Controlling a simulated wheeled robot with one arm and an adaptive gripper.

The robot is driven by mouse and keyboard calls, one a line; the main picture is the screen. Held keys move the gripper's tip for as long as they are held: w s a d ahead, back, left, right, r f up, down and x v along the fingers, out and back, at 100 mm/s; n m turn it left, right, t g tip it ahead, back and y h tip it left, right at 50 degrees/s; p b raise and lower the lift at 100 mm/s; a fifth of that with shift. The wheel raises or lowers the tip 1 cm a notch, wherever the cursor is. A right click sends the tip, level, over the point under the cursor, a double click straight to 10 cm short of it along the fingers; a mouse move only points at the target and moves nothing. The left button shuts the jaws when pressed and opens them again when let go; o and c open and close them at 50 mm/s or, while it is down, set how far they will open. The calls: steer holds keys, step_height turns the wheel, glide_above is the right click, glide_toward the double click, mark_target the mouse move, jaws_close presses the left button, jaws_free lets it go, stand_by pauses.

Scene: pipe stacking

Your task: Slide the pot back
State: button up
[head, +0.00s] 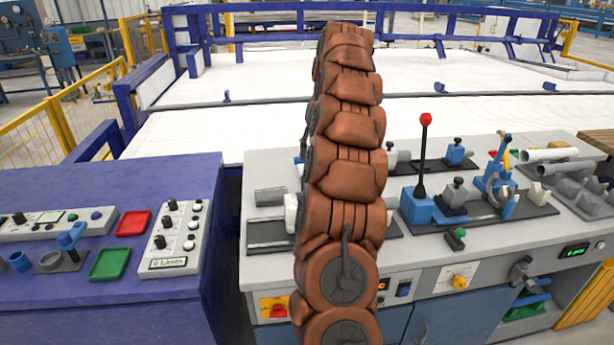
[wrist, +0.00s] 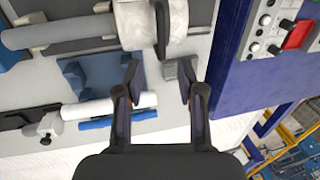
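I cannot pick out anything that is clearly a pot. In the wrist view, my gripper (wrist: 158,72) has its two dark fingers apart with nothing between their tips. A white rounded piece (wrist: 176,22) with a dark strap or handle lies just beyond the fingertips, over the grey bench. A light grey pipe (wrist: 60,30) lies to its left, and a white pipe (wrist: 110,105) lies left of the fingers. In the head view my arm hides my gripper and part of the bench; a white piece (head: 291,212) shows beside the arm.
The grey bench (head: 540,232) carries clamps, a red-knobbed lever (head: 424,165) and light pipes (head: 550,154) at right. A purple console (head: 110,190) with a red tray (head: 133,223), green tray (head: 110,264) and knob box (head: 176,240) stands left. A wide white surface (head: 220,130) lies behind.

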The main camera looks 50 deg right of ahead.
steer(key=shift+w+a+f+p, duration=0.15)
steer(key=shift+a+f+p, duration=0.05)
steer(key=shift+f, duration=1.05)
steer(key=shift+w+a+f+p, duration=0.15)
steer(key=shift+a+f+p, duration=0.1)
steer(key=shift+f, duration=0.95)
steer(key=shift+w+a+f+p, duration=0.15)
steer(key=shift+a+f+p, duration=0.05)
steer(key=shift+f, duration=1.05)
jaws_close()
